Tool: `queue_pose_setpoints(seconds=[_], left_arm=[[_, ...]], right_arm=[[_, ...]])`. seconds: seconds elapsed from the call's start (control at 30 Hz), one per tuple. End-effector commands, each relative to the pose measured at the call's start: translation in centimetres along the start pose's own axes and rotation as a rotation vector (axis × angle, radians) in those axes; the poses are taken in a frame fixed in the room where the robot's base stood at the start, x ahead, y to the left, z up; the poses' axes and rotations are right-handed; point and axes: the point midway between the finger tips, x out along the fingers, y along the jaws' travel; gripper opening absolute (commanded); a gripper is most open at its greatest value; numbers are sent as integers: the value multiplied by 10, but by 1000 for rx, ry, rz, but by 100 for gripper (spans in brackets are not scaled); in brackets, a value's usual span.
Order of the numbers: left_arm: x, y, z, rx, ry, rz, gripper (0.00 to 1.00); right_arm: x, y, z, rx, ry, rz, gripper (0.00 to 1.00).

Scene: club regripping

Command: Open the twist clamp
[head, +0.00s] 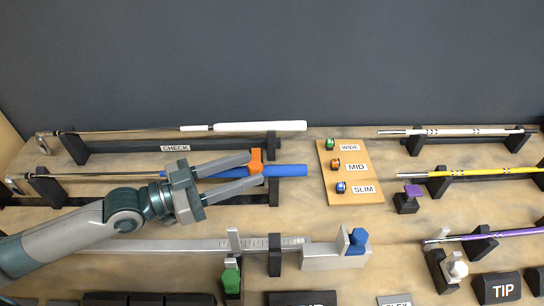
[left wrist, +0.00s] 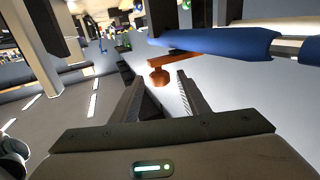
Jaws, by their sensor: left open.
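An orange clamp piece (head: 256,158) sits at the blue grip (head: 288,170) of a club lying on a black rack. In the left wrist view the orange piece (left wrist: 188,54) reaches out beside the blue grip (left wrist: 225,42) and ends in a round orange knob (left wrist: 159,77). My left gripper (head: 257,170) is open, with its fingers pointing right at the clamp. In the left wrist view the knob shows just beyond the gap between the fingertips (left wrist: 157,82). I cannot tell whether a finger touches it. My right gripper is not in view.
A white-gripped club (head: 260,126) lies behind. A measuring bar with a blue knob (head: 357,240) and a green knob (head: 231,279) lies in front. A wooden board (head: 350,190) with WIDE, MID and SLIM labels stands right of the blue grip. Several shafts rest on racks at right.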

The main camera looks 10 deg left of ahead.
Motion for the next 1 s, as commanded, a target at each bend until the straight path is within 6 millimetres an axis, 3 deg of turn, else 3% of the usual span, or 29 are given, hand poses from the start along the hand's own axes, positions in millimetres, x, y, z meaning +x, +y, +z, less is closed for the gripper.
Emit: queue_pose_setpoints(seconds=[0.4, 0.63, 1.0], left_arm=[[50, 0, -3, -2, 3, 0, 42], [65, 0, -1, 1, 1, 0, 42], [68, 1, 0, 1, 0, 1, 42]], right_arm=[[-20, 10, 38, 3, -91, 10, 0], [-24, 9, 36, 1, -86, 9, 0], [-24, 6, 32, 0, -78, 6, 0]])
